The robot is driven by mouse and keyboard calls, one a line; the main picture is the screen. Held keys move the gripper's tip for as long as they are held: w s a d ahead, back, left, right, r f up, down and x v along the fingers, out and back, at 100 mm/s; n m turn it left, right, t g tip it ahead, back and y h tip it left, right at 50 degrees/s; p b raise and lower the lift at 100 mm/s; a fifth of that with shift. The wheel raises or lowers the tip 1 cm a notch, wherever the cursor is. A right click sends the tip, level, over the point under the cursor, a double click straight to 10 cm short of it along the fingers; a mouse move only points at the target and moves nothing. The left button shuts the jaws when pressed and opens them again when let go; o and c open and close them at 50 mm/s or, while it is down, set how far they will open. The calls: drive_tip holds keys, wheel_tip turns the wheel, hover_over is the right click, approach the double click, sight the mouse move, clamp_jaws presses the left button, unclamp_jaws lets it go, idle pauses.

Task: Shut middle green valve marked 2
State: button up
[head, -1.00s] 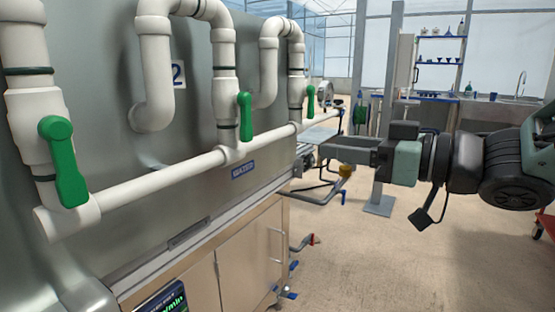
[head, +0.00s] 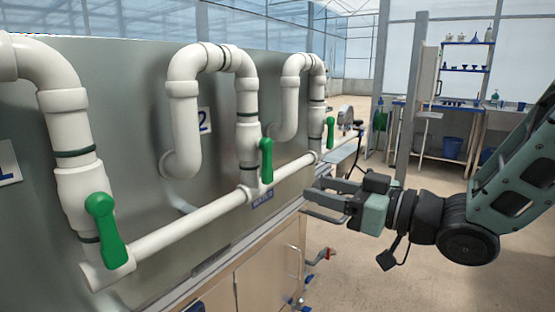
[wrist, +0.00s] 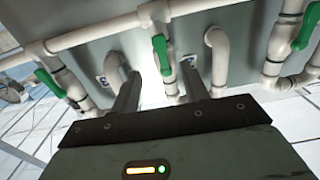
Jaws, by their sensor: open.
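The middle green valve handle (head: 266,160) sits on the white vertical pipe beside the plate marked 2 (head: 204,120). It hangs roughly in line with that pipe, just above the long white lower pipe (head: 190,225). My gripper (head: 312,200) is open and empty, to the right of the handle and a little lower, apart from it. In the wrist view the middle handle (wrist: 160,55) shows beyond and between the two fingers of my gripper (wrist: 160,86). The gap in depth is hard to judge.
A near green handle (head: 106,228) and a far green handle (head: 330,132) sit on similar pipes on either side. A grey post (head: 410,100) and a workbench (head: 450,112) are behind. Open floor lies to the right.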

sight(270, 176)
drive_tip(key=p+x, duration=0.6)
drive_tip(key=x, duration=0.4)
drive_tip(key=shift+w+a+f, duration=0.1)
drive_tip(key=shift+w+a, duration=0.05)
drive_tip(key=shift+a, duration=0.1)
clamp_jaws()
